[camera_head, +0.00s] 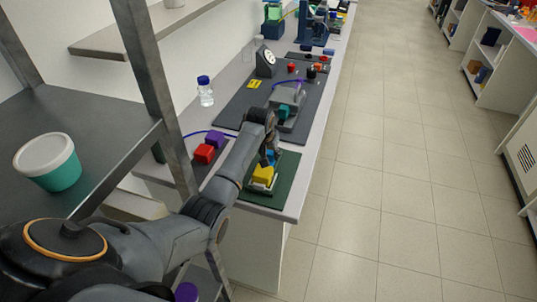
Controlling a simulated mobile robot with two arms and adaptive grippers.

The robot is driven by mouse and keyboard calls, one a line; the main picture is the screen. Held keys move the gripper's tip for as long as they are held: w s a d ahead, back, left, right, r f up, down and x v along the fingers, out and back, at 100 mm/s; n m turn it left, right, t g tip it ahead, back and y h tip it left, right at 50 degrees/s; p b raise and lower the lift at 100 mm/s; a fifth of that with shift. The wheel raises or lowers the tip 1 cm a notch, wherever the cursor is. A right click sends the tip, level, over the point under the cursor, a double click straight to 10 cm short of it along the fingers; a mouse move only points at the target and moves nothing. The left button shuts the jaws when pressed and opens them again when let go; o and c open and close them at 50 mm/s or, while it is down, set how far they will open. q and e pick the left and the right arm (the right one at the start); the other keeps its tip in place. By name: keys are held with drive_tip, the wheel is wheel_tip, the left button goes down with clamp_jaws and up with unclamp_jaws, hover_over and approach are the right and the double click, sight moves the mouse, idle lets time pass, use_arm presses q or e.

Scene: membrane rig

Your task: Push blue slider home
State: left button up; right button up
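A green mat (287,172) lies near the front end of the long bench. On it a yellow block (263,175) sits on a pale base. A small blue part (269,157) shows just behind the yellow block, mostly hidden by my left gripper (272,153); it looks like the blue slider, but its position on the base is unclear. My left arm reaches in from the left, and its gripper points down at this blue part, touching or very close. Its fingers are too small and dark to tell open from shut. My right gripper does not show.
A grey mat behind holds a teal block (284,112) on a grey fixture and a dial gauge (265,62). Red (204,153) and purple (215,138) blocks stand left of my arm. A bottle (205,91) stands by the wall. The floor to the right is clear.

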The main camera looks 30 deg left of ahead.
use_arm(q)
drive_tip(key=o, duration=0.3)
drive_tip(key=shift+w+f, duration=0.1)
drive_tip(key=shift+o, duration=0.2)
drive_tip(key=v, duration=1.2)
drive_tip(key=shift+f, duration=0.1)
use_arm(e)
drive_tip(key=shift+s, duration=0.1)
